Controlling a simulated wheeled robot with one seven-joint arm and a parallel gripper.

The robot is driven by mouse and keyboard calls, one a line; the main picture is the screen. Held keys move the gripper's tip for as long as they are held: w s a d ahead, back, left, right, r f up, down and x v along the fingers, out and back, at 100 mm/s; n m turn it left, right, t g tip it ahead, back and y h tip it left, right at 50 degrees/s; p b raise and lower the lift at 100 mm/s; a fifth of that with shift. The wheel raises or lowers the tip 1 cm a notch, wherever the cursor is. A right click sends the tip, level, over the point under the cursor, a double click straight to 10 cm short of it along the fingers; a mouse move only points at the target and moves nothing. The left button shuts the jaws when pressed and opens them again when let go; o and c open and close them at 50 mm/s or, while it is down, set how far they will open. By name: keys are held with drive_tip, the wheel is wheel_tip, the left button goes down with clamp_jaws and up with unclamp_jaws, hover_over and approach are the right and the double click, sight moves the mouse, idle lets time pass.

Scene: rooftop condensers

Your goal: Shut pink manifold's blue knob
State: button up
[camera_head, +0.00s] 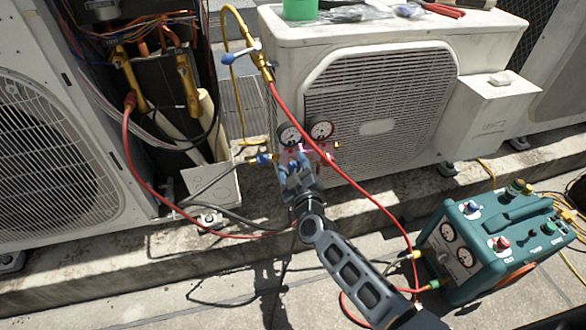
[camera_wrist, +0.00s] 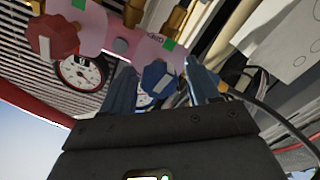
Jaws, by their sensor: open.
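The pink manifold (camera_wrist: 106,30) fills the top left of the wrist view, with a red knob (camera_wrist: 52,37) on it. Its blue knob (camera_wrist: 158,78) sits between the two blue fingers of my gripper (camera_wrist: 162,82). The gripper is open, one finger on each side of the knob; I cannot tell whether either touches it. In the head view my gripper (camera_head: 295,163) is at the front of the manifold, below its gauges (camera_head: 290,134), and hides most of the manifold body. A blue part (camera_head: 264,160) shows just left of the gripper; I cannot tell what it is.
A white condenser (camera_head: 380,110) stands behind the manifold, and another (camera_head: 60,160) at the left. A red hose (camera_head: 350,182) runs down past my gripper to a teal machine (camera_head: 495,240). A dark hose (camera_wrist: 285,125) passes right of the fingers.

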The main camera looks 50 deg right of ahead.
drive_tip(key=shift+w+d, duration=0.1)
drive_tip(key=c, duration=1)
